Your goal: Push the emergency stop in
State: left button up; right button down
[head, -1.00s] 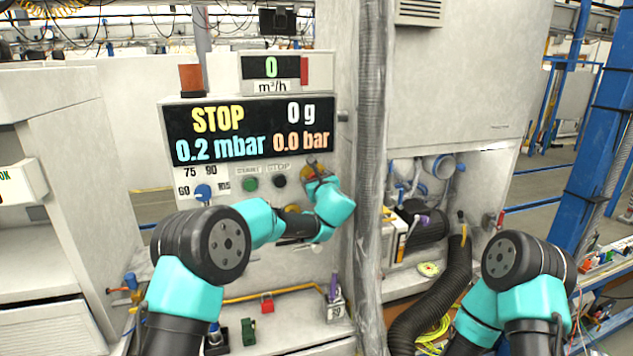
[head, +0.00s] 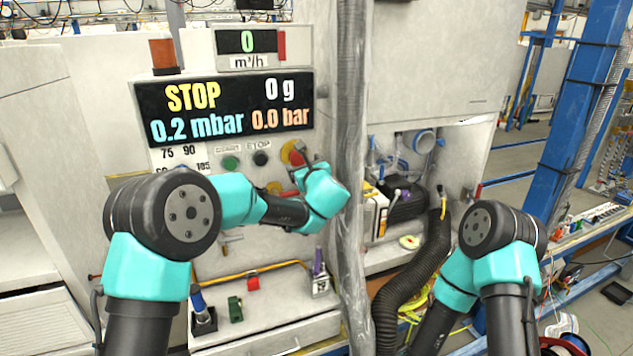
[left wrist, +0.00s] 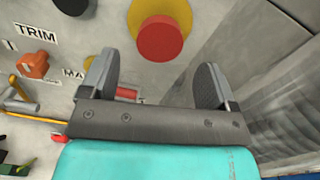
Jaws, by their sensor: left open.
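The emergency stop (head: 289,153) is a round button with a yellow base on the grey panel below the display, partly hidden by my left gripper in the head view. In the left wrist view its red cap (left wrist: 160,38) shows in front of the yellow base, at the top of the picture. My left gripper (left wrist: 156,75) is open and empty, its fingers spread below the red cap in that view. In the head view my left gripper (head: 301,152) is close to the button's right side; contact cannot be told. My right gripper is out of view.
The display (head: 225,107) reads STOP. Green (head: 230,163) and black (head: 261,158) buttons sit left of the emergency stop. A grey vertical pipe (head: 352,120) stands just right of my left gripper. An orange-red knob (left wrist: 33,64) shows in the wrist view.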

pick_arm(q)
jog(key=v, duration=1)
jog(key=shift+s, duration=0.15)
jog(key=s+a+f+n+g, duration=0.25)
jog(key=a+f+g, duration=0.3)
jog(key=f, duration=0.75)
jog(key=s+a+f+n+g, duration=0.1)
jog(key=a+f+n+g, duration=0.35)
jog(key=f, duration=0.75)
jog(key=s+a+f+n+g+h, duration=0.2)
jog(key=s+a+f+n, duration=0.3)
jog(key=s+f+n, duration=0.3)
jog(key=s+a+f+n+g+h, duration=0.2)
jog(key=s+a+f+n+h, duration=0.2)
jog(key=s, duration=0.8)
jog(key=s+a+f+n+g+h, duration=0.2)
jog(key=s+a+f+n, duration=0.6)
jog(key=f+n, duration=0.5)
jog(key=s+h, duration=0.1)
jog(key=s, duration=0.1)
jog(key=shift+s, duration=0.35)
